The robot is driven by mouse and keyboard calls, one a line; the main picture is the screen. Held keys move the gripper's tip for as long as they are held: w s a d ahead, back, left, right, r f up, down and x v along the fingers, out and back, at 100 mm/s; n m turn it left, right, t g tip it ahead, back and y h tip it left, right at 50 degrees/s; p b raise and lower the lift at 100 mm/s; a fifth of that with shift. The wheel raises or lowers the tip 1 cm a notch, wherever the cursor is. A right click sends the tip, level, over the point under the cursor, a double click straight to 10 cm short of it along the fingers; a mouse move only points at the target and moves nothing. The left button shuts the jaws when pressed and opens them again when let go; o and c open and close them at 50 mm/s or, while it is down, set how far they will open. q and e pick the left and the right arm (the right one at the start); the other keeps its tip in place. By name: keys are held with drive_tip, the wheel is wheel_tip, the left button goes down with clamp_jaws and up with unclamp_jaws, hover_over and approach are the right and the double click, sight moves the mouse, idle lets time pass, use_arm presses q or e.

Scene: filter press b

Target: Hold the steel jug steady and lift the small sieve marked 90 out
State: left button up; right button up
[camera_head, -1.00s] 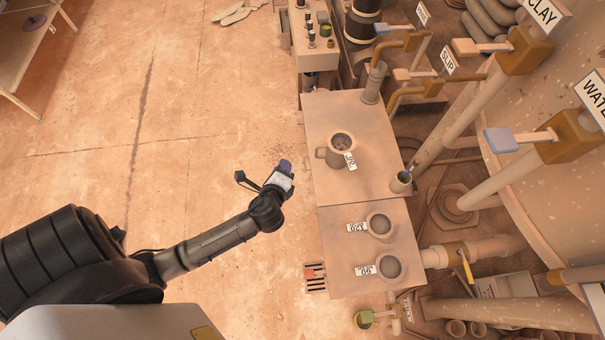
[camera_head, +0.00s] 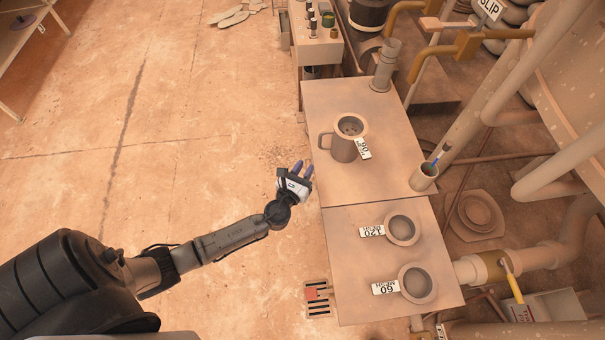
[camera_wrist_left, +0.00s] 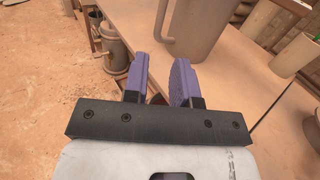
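The steel jug (camera_head: 344,148) stands upright on the upper part of the bench, its handle on the left side. The small sieve marked 90 (camera_head: 351,126) sits in the jug's mouth, with its white tag (camera_head: 362,148) at the lower right. My left gripper (camera_head: 303,169) is open and empty just left of the jug, near the bench's left edge. In the left wrist view its purple fingers (camera_wrist_left: 159,82) are apart, and the jug (camera_wrist_left: 198,28) with its handle stands beyond them. My right gripper is not in view.
Sieves marked 120 (camera_head: 402,229) and 60 (camera_head: 417,283) lie on the lower bench (camera_head: 350,275). A cup with a blue item (camera_head: 424,177) stands at the bench's right edge. Pipes crowd the right. The floor (camera_head: 180,120) left of the bench is clear.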

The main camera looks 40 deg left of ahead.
sight(340, 141)
use_arm(q)
drive_tip(key=b+x, duration=0.3)
drive_tip(key=x, duration=0.8)
drive_tip(key=shift+w+a, duration=0.1)
drive_tip(key=shift+w, duration=0.25)
drive_tip(key=shift+w+a+b, duration=0.25)
drive_tip(key=shift+w+b, duration=0.15)
drive_tip(key=shift+w, duration=0.25)
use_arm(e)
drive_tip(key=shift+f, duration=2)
use_arm(q)
clamp_jaws()
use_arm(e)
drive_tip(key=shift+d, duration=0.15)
